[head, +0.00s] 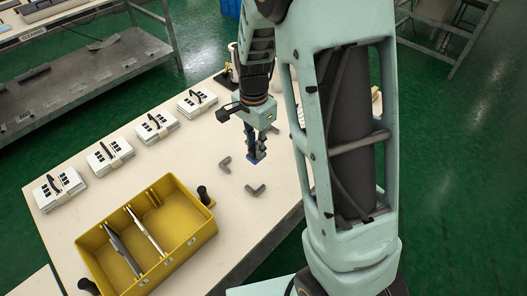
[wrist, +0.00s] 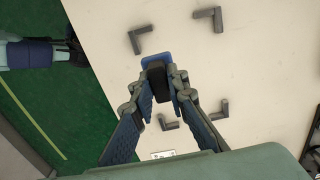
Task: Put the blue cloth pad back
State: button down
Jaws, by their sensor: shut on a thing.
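The blue cloth pad (head: 256,158) with a dark grip block on it (wrist: 157,82) is held in my gripper (head: 259,144). In the wrist view the fingers (wrist: 163,92) close around the dark block, and the blue pad (wrist: 150,60) shows beyond the fingertips. Grey L-shaped corner pieces lie on the table around it: one to its left (head: 225,164), one in front (head: 256,189). The wrist view shows several of them, including one at upper right (wrist: 209,18) and one at lower right (wrist: 220,110). I cannot tell whether the pad touches the table.
A yellow bin (head: 187,247) with upright dividers stands at the table's front left. Strapped stacks of white keypad films (head: 108,156) line the table's left edge. A dark post (head: 205,195) stands beside the bin. The table (head: 170,165) is clear between stacks and corner pieces.

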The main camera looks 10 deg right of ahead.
jog(key=w+d+f, duration=0.1)
jog(key=w+f, duration=0.1)
jog(key=w+d+f, duration=0.1)
jog(key=w+f, duration=0.1)
jog(key=w+d+f, duration=0.1)
jog(key=w+f, duration=0.2)
jog(key=shift+d, duration=0.35)
jog(key=shift+f, duration=1.65)
jog(key=shift+f+b, duration=0.2)
jog(key=shift+b, duration=0.15)
jog(key=c, duration=1.9)
grip_release()
jog(key=shift+r, duration=0.1)
notch_tip(320, 180, up, 12)
jog(key=p, duration=0.1)
jog(key=shift+r, duration=0.1)
